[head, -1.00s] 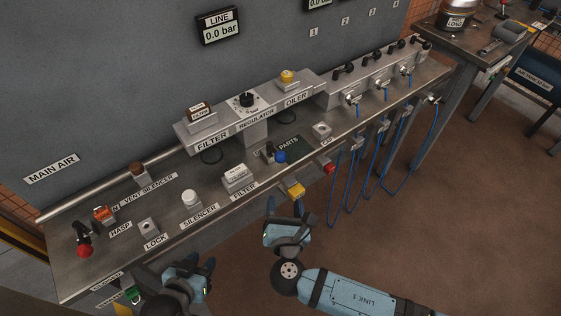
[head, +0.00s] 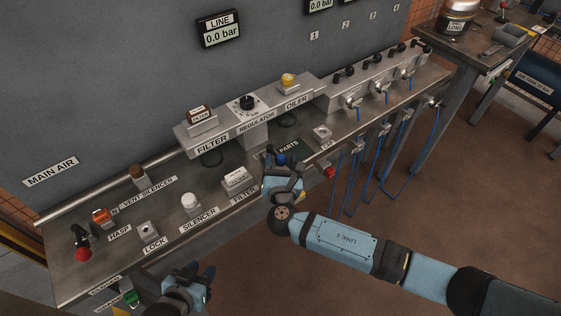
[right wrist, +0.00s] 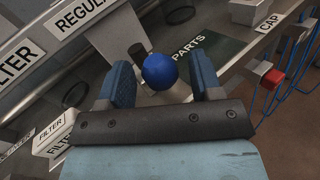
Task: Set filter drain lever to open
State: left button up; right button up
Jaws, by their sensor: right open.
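A blue ball knob (head: 281,160) sits on a short dark stem over the bench by the PARTS label. It also shows in the right wrist view (right wrist: 167,72), between the two blue fingers. I take it for the filter drain lever; no label on it is readable. My right gripper (head: 284,170) is open, its fingers either side of the knob in the picture, with gaps on both sides. It also shows in the right wrist view (right wrist: 163,82). The lever's base is partly hidden. My left gripper (head: 200,270) looks open and empty near the bench's front left.
The filter, regulator and oiler row (head: 248,116) stands behind the knob. A spare filter (head: 237,178), a white silencer (head: 190,202) and a red-ended fitting (head: 329,172) are nearby. Blue hoses hang at the right. A red-knobbed lever (head: 83,254) is at the left end.

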jog(key=shift+w, duration=0.1)
jog(key=c, duration=0.9)
